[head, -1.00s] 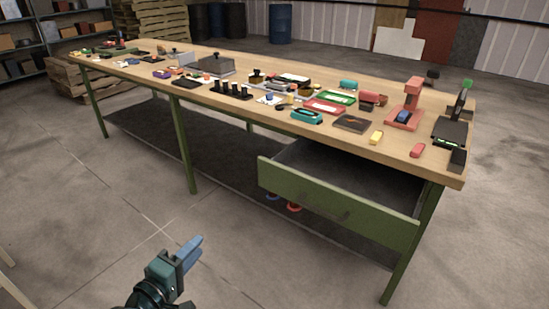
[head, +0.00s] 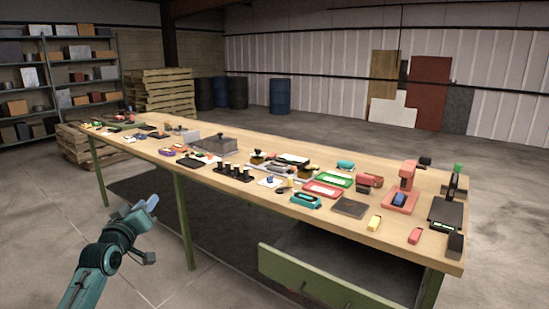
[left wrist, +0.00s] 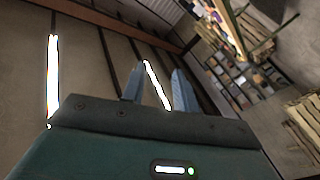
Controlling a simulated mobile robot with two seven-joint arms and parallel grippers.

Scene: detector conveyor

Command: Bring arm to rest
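My left gripper (head: 148,205) is raised in front of the workbench, left of the open drawer, with its blue fingers pointing up. In the left wrist view the two fingers (left wrist: 158,92) stand apart with nothing between them, so it is open and empty. The gripper overlaps the bench's dark lower shelf in the head view, and I see no contact with the bench. My right gripper is in neither view.
The long wooden workbench (head: 240,208) carries many small tools and parts. Its green drawer (head: 325,287) is pulled open at the front right. Shelves (head: 70,75), pallets (head: 160,92) and a blue barrel (head: 280,96) stand behind. The floor at the left is clear.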

